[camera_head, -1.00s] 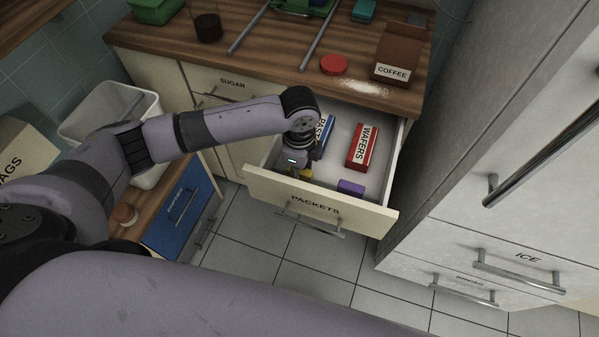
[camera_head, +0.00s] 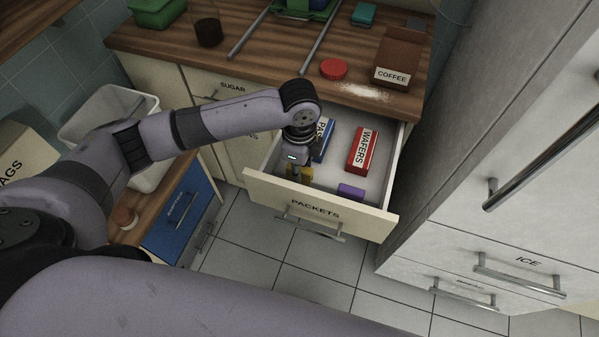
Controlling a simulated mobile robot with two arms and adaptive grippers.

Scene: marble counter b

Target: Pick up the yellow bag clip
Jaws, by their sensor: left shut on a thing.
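The yellow bag clip (camera_head: 307,173) shows as a small yellow patch at the fingers of my left gripper (camera_head: 298,173), low in the front left part of the open PACKETS drawer (camera_head: 320,209). My left gripper points down and is shut on the clip. The wrist and fingers hide part of the clip, and I cannot tell how far it is above the drawer floor. My right gripper is not in view.
In the drawer, a blue packet (camera_head: 324,140) stands close to my wrist, a red WAFERS box (camera_head: 362,150) to the right, and a purple item (camera_head: 351,191) near the front. The counter (camera_head: 270,75) behind holds a COFFEE packet (camera_head: 397,62) and red lid (camera_head: 333,69).

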